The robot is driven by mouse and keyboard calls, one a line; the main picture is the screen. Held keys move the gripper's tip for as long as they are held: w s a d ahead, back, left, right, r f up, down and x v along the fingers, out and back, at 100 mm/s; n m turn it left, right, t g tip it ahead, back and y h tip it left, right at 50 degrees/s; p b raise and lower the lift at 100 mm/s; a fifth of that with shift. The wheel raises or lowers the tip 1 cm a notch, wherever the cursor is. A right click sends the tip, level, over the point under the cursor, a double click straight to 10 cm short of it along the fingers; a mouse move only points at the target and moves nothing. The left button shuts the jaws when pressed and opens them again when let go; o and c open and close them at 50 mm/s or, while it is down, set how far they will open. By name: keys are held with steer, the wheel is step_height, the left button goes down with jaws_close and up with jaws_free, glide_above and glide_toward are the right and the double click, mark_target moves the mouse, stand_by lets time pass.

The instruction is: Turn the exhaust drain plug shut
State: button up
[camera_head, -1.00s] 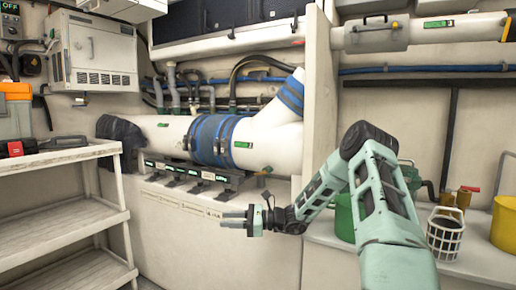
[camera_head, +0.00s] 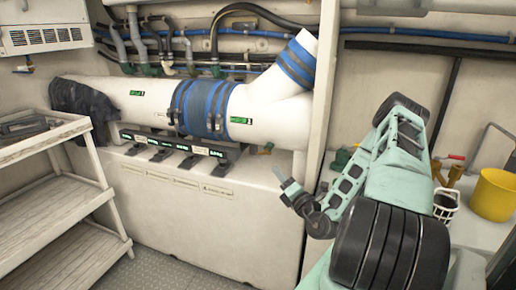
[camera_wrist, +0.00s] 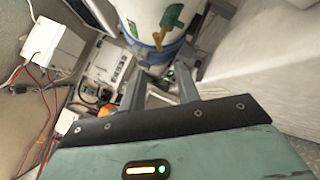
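The white exhaust pipe (camera_head: 270,120) with blue bands runs along the back wall. A small dark fitting (camera_head: 266,148) sits under its right end; I cannot tell for certain that it is the drain plug. In the wrist view, a green winged handle (camera_wrist: 172,17) with a yellow part below it is on a white cylindrical surface, beyond my fingers. My gripper (camera_head: 284,181) is below and right of the pipe, in front of the white cabinet, pointing up. In the wrist view my gripper (camera_wrist: 160,88) has its two fingers apart, with nothing held between them.
A row of labelled black clips (camera_head: 185,148) lies along the cabinet top under the pipe. A vertical panel edge (camera_head: 320,90) stands right of the pipe. Wooden shelves (camera_head: 60,195) stand at left. A white basket (camera_head: 445,205) and yellow bucket (camera_head: 493,195) are at right.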

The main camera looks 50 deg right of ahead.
mark_target(266, 151)
steer(key=x, duration=1.4)
steer(key=shift+p, duration=0.45)
steer(key=shift+w+r, duration=0.1)
steer(key=shift+w, duration=0.05)
jaws_close()
